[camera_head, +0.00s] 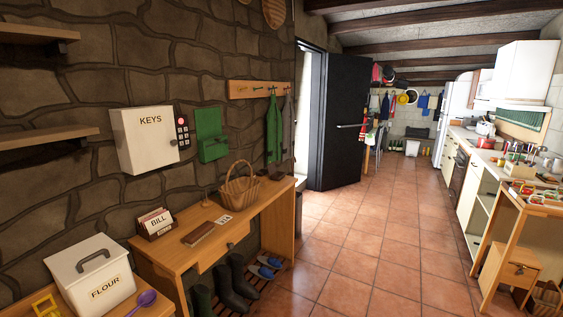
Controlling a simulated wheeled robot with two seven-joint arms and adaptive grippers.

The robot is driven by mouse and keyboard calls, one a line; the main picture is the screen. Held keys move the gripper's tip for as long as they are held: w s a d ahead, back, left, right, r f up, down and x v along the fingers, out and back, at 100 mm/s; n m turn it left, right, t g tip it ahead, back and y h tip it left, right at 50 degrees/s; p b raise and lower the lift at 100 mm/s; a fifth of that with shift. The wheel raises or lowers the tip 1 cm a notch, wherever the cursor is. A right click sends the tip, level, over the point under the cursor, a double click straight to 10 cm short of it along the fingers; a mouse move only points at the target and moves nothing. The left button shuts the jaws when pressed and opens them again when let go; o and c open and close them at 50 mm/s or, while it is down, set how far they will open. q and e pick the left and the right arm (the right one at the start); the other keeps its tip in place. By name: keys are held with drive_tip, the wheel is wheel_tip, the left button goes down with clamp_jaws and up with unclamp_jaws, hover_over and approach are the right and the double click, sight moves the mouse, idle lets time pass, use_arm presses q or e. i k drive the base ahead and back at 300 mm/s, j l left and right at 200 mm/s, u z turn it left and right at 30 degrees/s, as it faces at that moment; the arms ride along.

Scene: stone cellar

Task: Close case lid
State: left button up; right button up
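Neither of my grippers shows in the head view. I see no open case lid that I can make out for sure. A white box marked FLOUR (101,289) stands at the lower left, and its lid with a dark grey handle (94,261) looks shut. A white box marked KEYS (146,139) hangs on the stone wall, its front shut. A green box (210,134) hangs to the right of a small keypad (182,130); it looks shut.
A wooden table (173,263) along the left wall bears a wicker basket (240,187), a BILL card holder (156,224) and a brown wallet-like item (199,234). Dark boots (236,285) stand beneath. The tiled floor (370,236) is clear toward an open dark door (347,122).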

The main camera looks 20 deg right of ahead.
sight(271, 168)
drive_tip(key=i+z, duration=0.25)
drive_tip(key=i, duration=0.45)
drive_tip(key=i+j+z, duration=0.25)
drive_tip(key=i, duration=0.4)
drive_tip(key=i+l+u, duration=0.3)
drive_tip(key=i+l, duration=0.2)
drive_tip(key=i+l+u, duration=0.3)
drive_tip(key=i+l, duration=0.15)
drive_tip(key=l, duration=0.2)
drive_tip(key=i+l+u, duration=0.15)
drive_tip(key=l, duration=0.2)
drive_tip(key=i+l+u, duration=0.2)
drive_tip(key=l, duration=0.15)
drive_tip(key=i+l+u, duration=0.15)
drive_tip(key=l, duration=0.25)
drive_tip(key=i+l+u, duration=0.15)
drive_tip(key=l, duration=0.25)
